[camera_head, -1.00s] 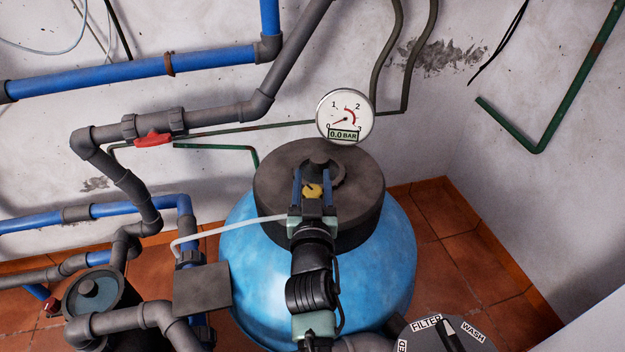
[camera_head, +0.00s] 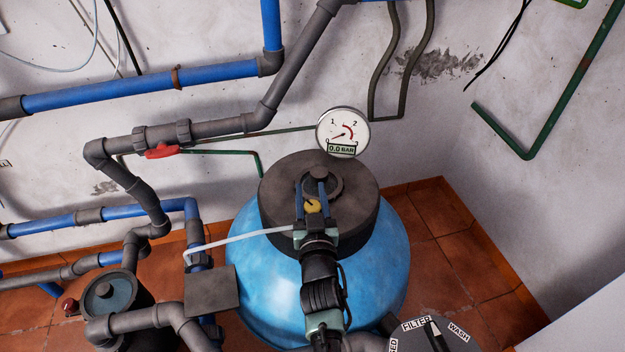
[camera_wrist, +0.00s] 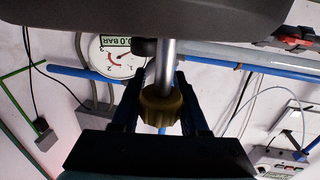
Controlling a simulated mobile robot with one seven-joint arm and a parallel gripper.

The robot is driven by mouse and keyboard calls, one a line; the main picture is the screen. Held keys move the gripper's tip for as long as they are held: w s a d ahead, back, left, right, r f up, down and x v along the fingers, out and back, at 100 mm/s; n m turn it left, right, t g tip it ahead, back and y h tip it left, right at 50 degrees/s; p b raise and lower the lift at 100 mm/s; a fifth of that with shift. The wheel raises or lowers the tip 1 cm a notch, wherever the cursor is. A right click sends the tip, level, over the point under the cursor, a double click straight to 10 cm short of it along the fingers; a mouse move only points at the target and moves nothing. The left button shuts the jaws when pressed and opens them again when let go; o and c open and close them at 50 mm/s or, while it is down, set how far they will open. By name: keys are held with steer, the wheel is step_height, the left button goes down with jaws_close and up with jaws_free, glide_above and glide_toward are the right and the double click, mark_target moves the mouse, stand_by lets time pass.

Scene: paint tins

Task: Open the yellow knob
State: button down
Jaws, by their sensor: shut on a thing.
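The yellow knob (camera_head: 313,206) is small and round, in front of the dark lid of the blue tank in the head view. In the wrist view the yellow knob (camera_wrist: 161,106) has a ribbed rim and sits at the end of a metal stem. My gripper (camera_head: 313,192) has its two blue fingers on either side of the knob. In the wrist view my gripper (camera_wrist: 160,100) is shut on the knob, with a dark finger at each side. The fingers hide parts of the knob's sides.
The blue tank (camera_head: 265,275) carries a dark lid (camera_head: 358,190). A pressure gauge (camera_head: 342,132) reading 0.0 BAR is behind it. A red valve handle (camera_head: 163,151) is on the grey pipe at left. A selector dial (camera_head: 465,345) marked FILTER and WASH is at lower right.

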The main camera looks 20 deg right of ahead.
steer(key=p, duration=0.2)
steer(key=shift+a+r+y+p, duration=0.1)
steer(key=shift+a+y+p, duration=0.2)
steer(key=shift+a+p, duration=0.05)
steer(key=shift+s+n, duration=0.2)
steer(key=shift+n, duration=0.1)
steer(key=shift+f, duration=0.25)
steer(key=c, duration=0.5)
jaws_free()
steer(key=shift+s+r, duration=0.1)
steer(key=shift+s, duration=0.05)
steer(key=shift+o, duration=0.4)
steer(key=shift+d, duration=0.1)
steer(key=shift+s+r+p, duration=0.1)
steer(key=shift+s+p, duration=0.15)
steer(key=shift+p, duration=0.05)
steer(key=s+a+p, duration=0.1)
steer(key=s+p, duration=0.5)
steer(key=s, duration=0.6)
steer(key=shift+s+a, duration=0.15)
steer(key=shift+a, duration=0.25)
